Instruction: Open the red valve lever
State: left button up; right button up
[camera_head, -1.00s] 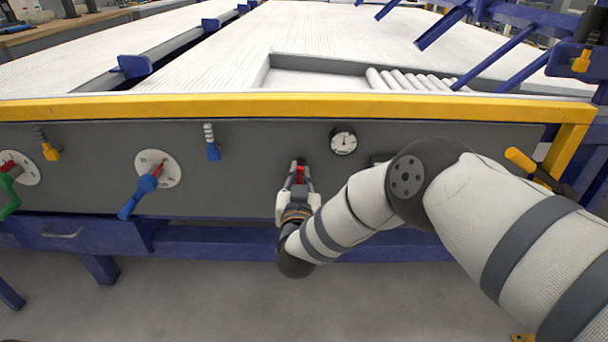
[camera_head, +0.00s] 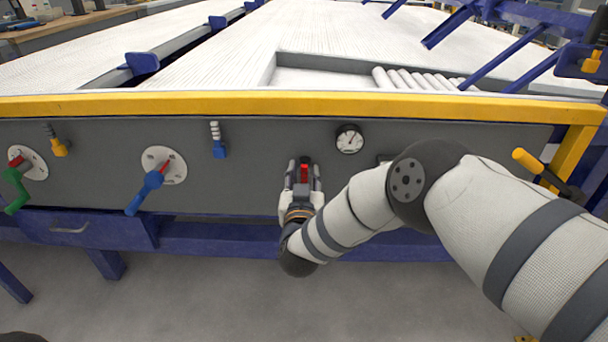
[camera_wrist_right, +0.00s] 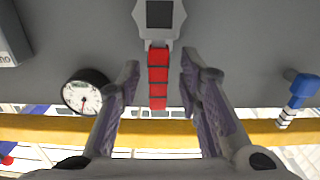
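The red valve lever (camera_wrist_right: 158,90) is a short, ribbed red handle hanging from a grey valve fitting (camera_wrist_right: 160,18) on the grey panel. In the head view the red lever (camera_head: 305,172) shows between the fingers of my right gripper (camera_head: 304,180). In the right wrist view my right gripper (camera_wrist_right: 159,80) is open, with one finger on each side of the lever. A gap shows between each finger and the lever. The fitting is mostly hidden by the gripper in the head view. My left gripper is not in view.
A round gauge (camera_head: 349,139) sits on the panel just right of the gripper. A blue-handled valve (camera_head: 151,180), a green-handled valve (camera_head: 17,188) and a small blue valve (camera_head: 219,147) are to the left. A yellow rail (camera_head: 240,105) runs above the panel.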

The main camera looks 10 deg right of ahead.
jog(key=v, duration=1.2)
